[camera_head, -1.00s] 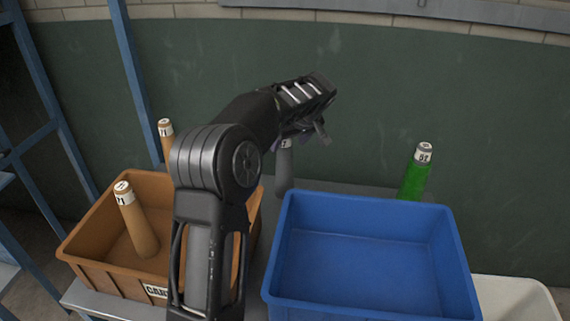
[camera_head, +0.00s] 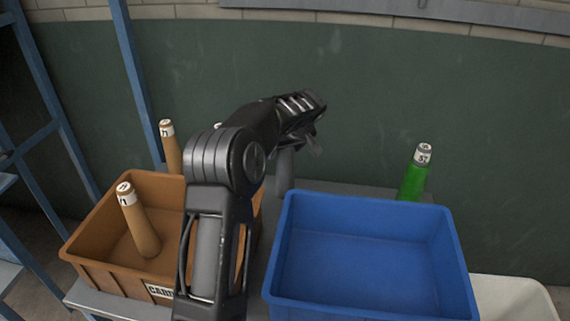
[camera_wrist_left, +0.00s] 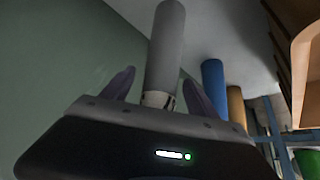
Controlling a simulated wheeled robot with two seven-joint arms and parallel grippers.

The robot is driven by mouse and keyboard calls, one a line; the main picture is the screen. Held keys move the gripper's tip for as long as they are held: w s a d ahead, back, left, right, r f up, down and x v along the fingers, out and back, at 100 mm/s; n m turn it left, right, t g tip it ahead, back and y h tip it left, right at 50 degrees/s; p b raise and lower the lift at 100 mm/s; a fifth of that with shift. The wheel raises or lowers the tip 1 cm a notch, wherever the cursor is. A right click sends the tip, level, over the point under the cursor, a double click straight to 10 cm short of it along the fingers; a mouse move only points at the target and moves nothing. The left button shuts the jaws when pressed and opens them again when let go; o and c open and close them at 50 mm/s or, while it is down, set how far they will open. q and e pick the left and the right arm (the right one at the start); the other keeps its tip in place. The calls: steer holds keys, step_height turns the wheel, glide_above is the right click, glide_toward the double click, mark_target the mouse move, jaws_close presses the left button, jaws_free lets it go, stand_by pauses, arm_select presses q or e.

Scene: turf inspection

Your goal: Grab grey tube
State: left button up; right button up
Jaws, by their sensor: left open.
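The grey tube (camera_head: 285,172) stands upright behind the blue bin, its upper end partly hidden by my left arm. In the left wrist view the grey tube (camera_wrist_left: 167,45) lies between the two open fingers, with its pale labelled end close to the palm. My left gripper (camera_head: 313,145) is at the top of the tube in the head view. It also shows in the left wrist view (camera_wrist_left: 161,78), with its fingers on either side of the tube and gaps visible. My right gripper is not in view.
An orange-brown bin (camera_head: 95,275) at left holds an orange tube (camera_head: 142,225); another orange tube (camera_head: 172,150) stands behind it. An empty blue bin (camera_head: 365,310) is at centre right, with a green tube (camera_head: 413,180) behind. A blue tube (camera_wrist_left: 213,85) shows in the wrist view.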

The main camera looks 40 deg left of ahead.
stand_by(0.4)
arm_select(q)
jaws_close()
stand_by(0.6)
